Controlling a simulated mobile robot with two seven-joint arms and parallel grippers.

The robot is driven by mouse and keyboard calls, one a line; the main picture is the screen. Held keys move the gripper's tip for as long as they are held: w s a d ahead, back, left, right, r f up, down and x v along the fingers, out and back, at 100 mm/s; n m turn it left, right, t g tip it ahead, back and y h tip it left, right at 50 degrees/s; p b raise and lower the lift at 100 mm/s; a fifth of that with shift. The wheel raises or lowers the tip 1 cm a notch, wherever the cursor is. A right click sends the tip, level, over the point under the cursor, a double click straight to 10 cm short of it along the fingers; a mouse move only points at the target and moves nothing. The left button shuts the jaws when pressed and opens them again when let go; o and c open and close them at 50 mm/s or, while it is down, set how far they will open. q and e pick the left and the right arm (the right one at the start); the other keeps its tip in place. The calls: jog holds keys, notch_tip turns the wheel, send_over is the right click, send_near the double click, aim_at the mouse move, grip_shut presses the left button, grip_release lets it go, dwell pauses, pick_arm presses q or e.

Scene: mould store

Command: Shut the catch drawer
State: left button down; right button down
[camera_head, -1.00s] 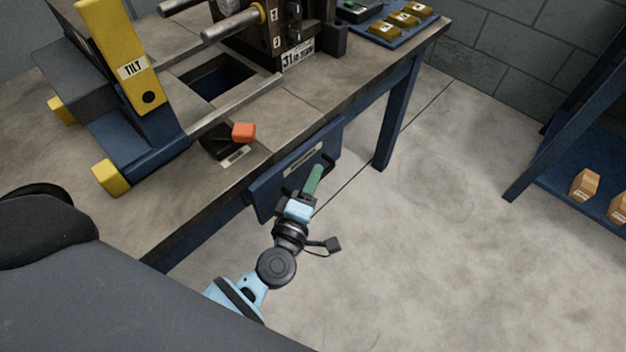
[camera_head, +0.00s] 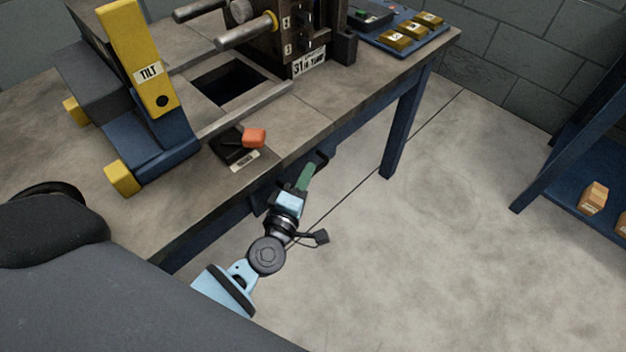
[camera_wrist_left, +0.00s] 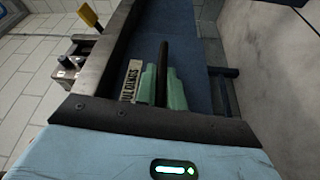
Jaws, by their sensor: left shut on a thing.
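The catch drawer's blue front (camera_wrist_left: 193,45) fills the middle of the left wrist view, with a pale, partly hidden label beside the handle. Its dark bar handle (camera_wrist_left: 162,70) stands between the green fingertips of my left gripper (camera_wrist_left: 161,90), which is shut on it. In the head view my left gripper (camera_head: 305,178) is at the handle (camera_head: 320,162), just below the front edge of the workbench (camera_head: 205,222). There the drawer front is mostly hidden by the bench top and my gripper; any remaining gap cannot be told. My right gripper is not in view.
On the bench are a yellow TILT lever (camera_head: 140,60), a black switch with an orange cap (camera_head: 254,137) and a square opening (camera_head: 228,85). A bench leg (camera_head: 400,125) stands right of the drawer. A blue shelf (camera_head: 560,185) is far right; the floor between is clear.

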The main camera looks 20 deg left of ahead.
pick_arm(q)
jog(key=c, duration=1.5)
grip_release()
jog(key=shift+w+a, duration=0.1)
jog(key=shift+a, duration=0.2)
jog(key=shift+d, duration=0.1)
jog(key=shift+s+d+f, duration=0.1)
jog(key=shift+s+f, duration=0.05)
jog(key=shift+s, duration=1.8)
jog(key=shift+s+d+f, duration=0.1)
jog(key=shift+s, duration=1.85)
